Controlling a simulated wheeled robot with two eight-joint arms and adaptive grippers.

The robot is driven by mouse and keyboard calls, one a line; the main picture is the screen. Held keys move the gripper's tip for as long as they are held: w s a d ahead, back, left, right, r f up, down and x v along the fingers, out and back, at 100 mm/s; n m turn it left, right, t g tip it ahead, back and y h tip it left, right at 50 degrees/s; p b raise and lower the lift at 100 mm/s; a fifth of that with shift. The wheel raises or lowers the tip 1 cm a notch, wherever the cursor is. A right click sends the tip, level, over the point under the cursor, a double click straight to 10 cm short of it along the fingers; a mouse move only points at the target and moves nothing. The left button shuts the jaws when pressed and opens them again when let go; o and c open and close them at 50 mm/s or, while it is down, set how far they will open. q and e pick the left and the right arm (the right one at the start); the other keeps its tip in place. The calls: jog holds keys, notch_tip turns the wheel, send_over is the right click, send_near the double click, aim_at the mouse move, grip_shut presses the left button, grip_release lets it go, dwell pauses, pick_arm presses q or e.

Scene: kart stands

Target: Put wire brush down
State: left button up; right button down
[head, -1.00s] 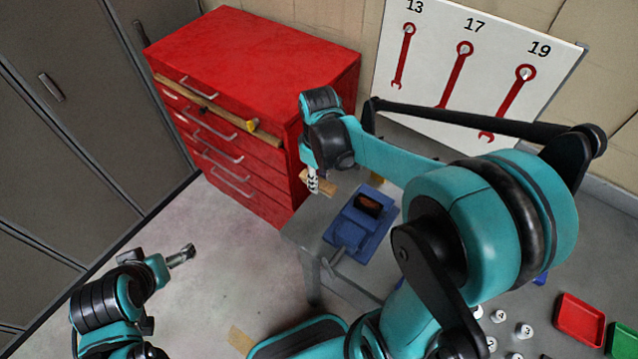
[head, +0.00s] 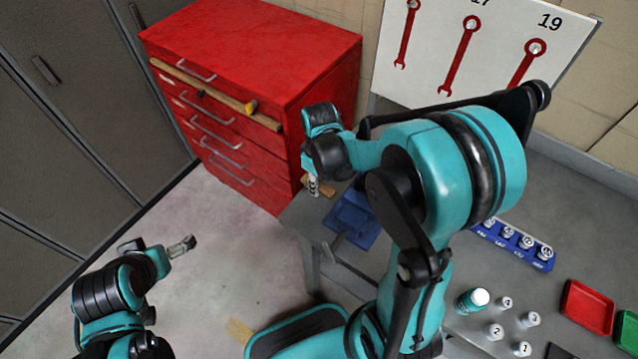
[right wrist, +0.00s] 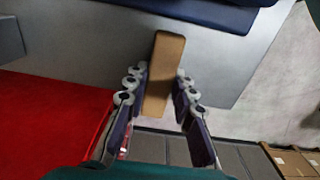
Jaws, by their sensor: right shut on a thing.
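The wire brush shows as a tan wooden block (right wrist: 165,70) between the fingers of my right gripper (right wrist: 160,100) in the right wrist view. The gripper is shut on it. Its bristles are not visible. In the head view my right gripper (head: 313,186) points down at the table's left corner, beside the red cabinet, with a bit of the brush (head: 328,187) showing beside the fingers. The brush's far end overlies the grey table top (right wrist: 100,50); I cannot tell whether it touches. My left gripper (head: 184,246) is empty above the floor; its jaw opening is unclear.
The red drawer cabinet (head: 250,50) is close on the left.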

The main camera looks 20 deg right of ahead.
jog(key=shift+f, duration=0.2)
jog(key=c, duration=1.3)
grip_release()
jog(key=shift+r, duration=0.1)
jog(key=shift+r, duration=0.25)
notch_tip(320, 180, up, 12)
jog(key=f+p, duration=0.1)
jog(key=p, duration=0.3)
jog(key=shift+s+a+r+m+t, duration=0.6)
jog(key=shift+s+r+m+t, duration=0.35)
jog(key=shift+s+t, duration=0.4)
jog(key=shift+s+a+r+m+t, duration=0.65)
jog(key=shift+s+m+t, duration=0.4)
jog(key=shift+s, duration=0.55)
jog(key=shift+s+a+r+m+t, duration=0.55)
jog(key=shift+s+r+m+t, duration=0.4)
jog(key=shift+s+t, duration=0.4)
